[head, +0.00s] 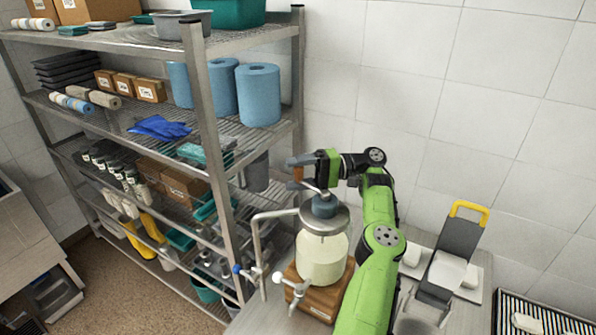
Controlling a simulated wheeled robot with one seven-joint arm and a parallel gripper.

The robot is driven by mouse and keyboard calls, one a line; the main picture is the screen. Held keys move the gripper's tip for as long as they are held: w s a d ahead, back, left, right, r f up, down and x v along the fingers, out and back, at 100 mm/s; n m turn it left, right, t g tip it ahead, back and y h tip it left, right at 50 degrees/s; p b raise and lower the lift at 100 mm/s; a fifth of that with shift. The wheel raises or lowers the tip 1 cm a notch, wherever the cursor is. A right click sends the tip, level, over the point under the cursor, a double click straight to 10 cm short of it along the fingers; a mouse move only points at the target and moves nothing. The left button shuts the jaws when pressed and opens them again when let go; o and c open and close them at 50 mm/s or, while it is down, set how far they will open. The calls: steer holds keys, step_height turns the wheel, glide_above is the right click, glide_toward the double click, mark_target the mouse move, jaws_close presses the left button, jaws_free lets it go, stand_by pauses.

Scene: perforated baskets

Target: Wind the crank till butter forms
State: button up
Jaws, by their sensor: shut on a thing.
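The churn is a glass jar (322,260) of pale, cream-coloured liquid under a grey metal lid (325,218). It stands upright on a wooden base (312,297) on the counter. A dark gear housing sits on the lid, and a thin metal crank arm rises from it toward the upper left. My gripper (300,164) is above and left of the lid, shut on the crank's brown knob (298,175). The fingers partly cover the knob. I cannot make out any butter in the jar.
A metal shelf rack (204,105) with several supplies stands close on the left. A bent pipe (257,245) and taps (292,288) are beside the jar. A board with a grey, yellow-handled tool (450,255) is on the right. A tiled wall is behind.

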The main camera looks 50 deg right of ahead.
steer(key=shift+s+a+n+g+y, duration=0.1)
steer(key=shift+a+n+g+y, duration=0.3)
steer(key=shift+n+g, duration=0.15)
stand_by(0.4)
steer(key=o, duration=1.2)
steer(key=shift+o, duration=1.3)
steer(key=shift+s+a, duration=0.15)
steer(key=shift+s, duration=0.05)
steer(key=shift+w, duration=0.1)
